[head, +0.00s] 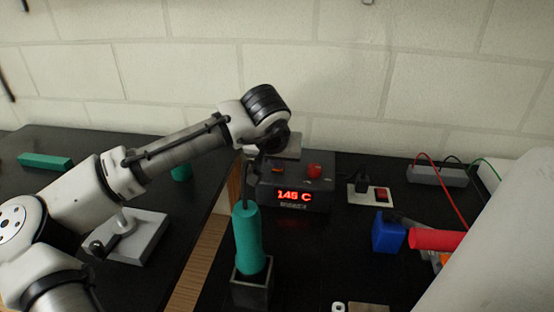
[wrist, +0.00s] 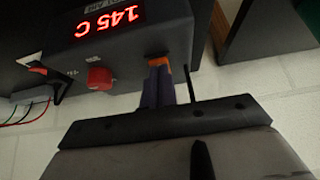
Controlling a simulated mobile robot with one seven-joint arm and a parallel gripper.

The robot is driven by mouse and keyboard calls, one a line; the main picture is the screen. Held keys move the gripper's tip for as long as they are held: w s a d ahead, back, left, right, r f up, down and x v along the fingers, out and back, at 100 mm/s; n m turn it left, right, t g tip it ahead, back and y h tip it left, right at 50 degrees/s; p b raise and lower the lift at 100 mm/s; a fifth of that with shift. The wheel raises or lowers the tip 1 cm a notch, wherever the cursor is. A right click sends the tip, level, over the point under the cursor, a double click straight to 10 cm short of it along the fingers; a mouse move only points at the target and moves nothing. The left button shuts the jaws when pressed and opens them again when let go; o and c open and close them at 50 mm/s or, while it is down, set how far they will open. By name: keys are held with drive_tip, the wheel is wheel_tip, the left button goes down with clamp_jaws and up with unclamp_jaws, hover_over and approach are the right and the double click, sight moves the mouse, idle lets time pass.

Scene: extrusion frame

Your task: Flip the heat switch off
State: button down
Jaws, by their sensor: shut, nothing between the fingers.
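The black heater box (head: 315,198) stands near the wall with a lit red display (head: 294,195) reading 145 C. On its top are a red knob (head: 314,171) and an orange switch (head: 277,170). In the wrist view, the display (wrist: 110,20) is upside down, with the red knob (wrist: 100,78) to the left of the orange switch (wrist: 158,62). My gripper (wrist: 159,74) is shut and empty, its fingertips right at the orange switch. I cannot tell whether they touch it. The switch's tilt is partly hidden by the fingers.
A green-handled iron (head: 249,238) stands upright in a dark holder in front of the box. A plate with a red rocker switch (head: 381,194), a blue block (head: 388,234) and a red cylinder (head: 434,240) are to the right. The wall is close behind.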

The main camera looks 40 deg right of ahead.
drive_tip(key=shift+w, duration=0.1)
drive_tip(key=shift+w+d+r+p, duration=0.3)
drive_tip(key=shift+w+d+p, duration=0.1)
drive_tip(key=shift+d+p, duration=0.2)
drive_tip(key=shift+r, duration=0.1)
